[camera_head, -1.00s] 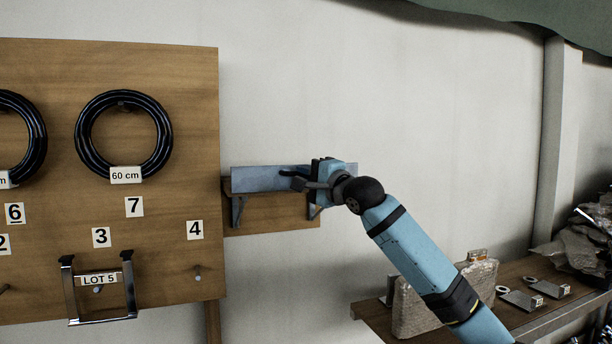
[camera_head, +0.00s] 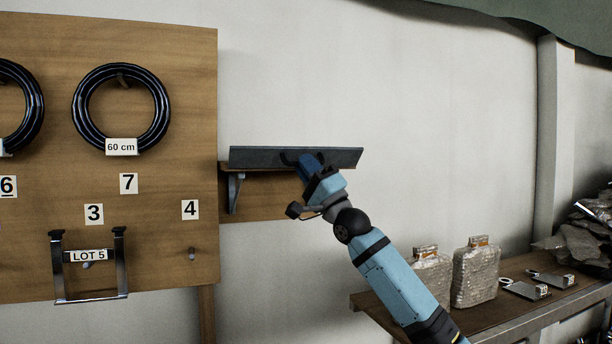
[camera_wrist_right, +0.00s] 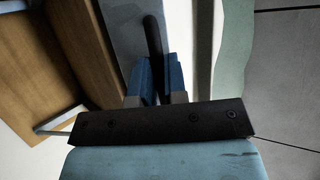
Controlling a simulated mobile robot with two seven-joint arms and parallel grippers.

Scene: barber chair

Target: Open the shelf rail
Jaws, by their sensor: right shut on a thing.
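The shelf rail (camera_head: 262,158) is a long grey plate along a small wooden wall shelf (camera_head: 262,205), right of the pegboard. It looks dark and turned. My right gripper (camera_head: 309,162) reaches up to the rail's front from below right. In the right wrist view, its blue fingers (camera_wrist_right: 156,82) are shut on a dark bar (camera_wrist_right: 151,38), which lies against the grey rail (camera_wrist_right: 124,22). The fingertips partly hide where the bar joins the rail. My left gripper is not in view.
The wooden pegboard (camera_head: 150,230) holds black cable coils (camera_head: 121,108), number labels and a metal frame marked LOT 5 (camera_head: 90,265). At lower right, a bench (camera_head: 530,311) carries wrapped blocks (camera_head: 474,275) and metal tags. The wall right of the shelf is bare.

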